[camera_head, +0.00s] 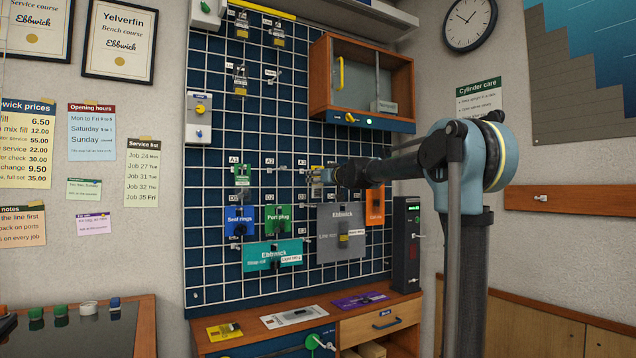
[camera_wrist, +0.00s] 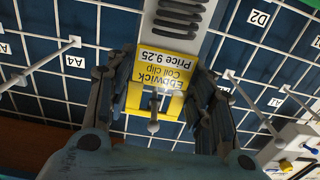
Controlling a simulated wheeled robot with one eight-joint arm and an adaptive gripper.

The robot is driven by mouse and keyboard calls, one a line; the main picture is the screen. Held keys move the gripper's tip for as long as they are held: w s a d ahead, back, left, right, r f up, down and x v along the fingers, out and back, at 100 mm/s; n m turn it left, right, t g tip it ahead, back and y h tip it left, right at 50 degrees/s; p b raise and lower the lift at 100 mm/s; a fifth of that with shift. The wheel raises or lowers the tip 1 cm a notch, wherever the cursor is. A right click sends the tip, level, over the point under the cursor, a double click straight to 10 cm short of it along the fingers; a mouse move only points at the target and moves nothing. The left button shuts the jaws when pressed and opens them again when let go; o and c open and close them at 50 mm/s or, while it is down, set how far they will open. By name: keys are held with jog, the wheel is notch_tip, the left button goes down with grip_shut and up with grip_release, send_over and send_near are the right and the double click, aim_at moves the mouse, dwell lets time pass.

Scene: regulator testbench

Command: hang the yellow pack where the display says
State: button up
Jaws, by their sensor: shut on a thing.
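A pale part with dark slots is at the pack's top edge in that view. A short grey peg shows at the pack's lower yellow end; I cannot tell whether it passes through it. In the head view my gripper (camera_head: 322,177) is at the pegboard (camera_head: 215,265), and the yellow pack (camera_head: 316,188) is mostly hidden. A black unit (camera_head: 407,260) with a small green display (camera_head: 416,208) stands at right; its text is unreadable.
Blue (camera_head: 239,216), green (camera_head: 278,217), teal (camera_head: 262,257), grey (camera_head: 328,242) and orange (camera_head: 375,203) packs hang around. Another yellow pack (camera_head: 218,333) lies on the bench beside white and purple ones. A wooden cabinet (camera_head: 318,85) juts out above.

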jog(key=o, duration=1.2)
jog(key=shift+s, duration=0.1)
jog(key=v, duration=1.2)
jog(key=s+d+f+g+h, duration=0.15)
jog(key=s+f+g, duration=0.25)
jog(key=s+f, duration=0.75)
jog(key=s+d+f+g, duration=0.3)
jog(key=s+f, duration=0.6)
jog(key=f, duration=0.5)
jog(key=s+d+f+m+g+h, duration=0.2)
jog(key=s+d+f, duration=0.3)
jog(key=s+f, duration=0.3)
jog(key=s+d+f+m+g+h, duration=0.2)
jog(key=s+d+f, duration=0.4)
jog(key=f, duration=0.5)
jog(key=s+d+f+m+g+h, duration=0.1)
jog(key=s+d+f+h, duration=0.3)
jog(key=s+f, duration=0.5)
jog(key=shift+s+d+f+m+g+h, duration=0.2)
jog(key=shift+d+m, duration=0.2)
jog(key=shift+d, duration=0.15)
jog(key=shift+s+d+f+m+g+h, duration=0.1)
jog(key=shift+d+m+g, duration=0.1)
jog(key=shift+d+m, duration=0.3)
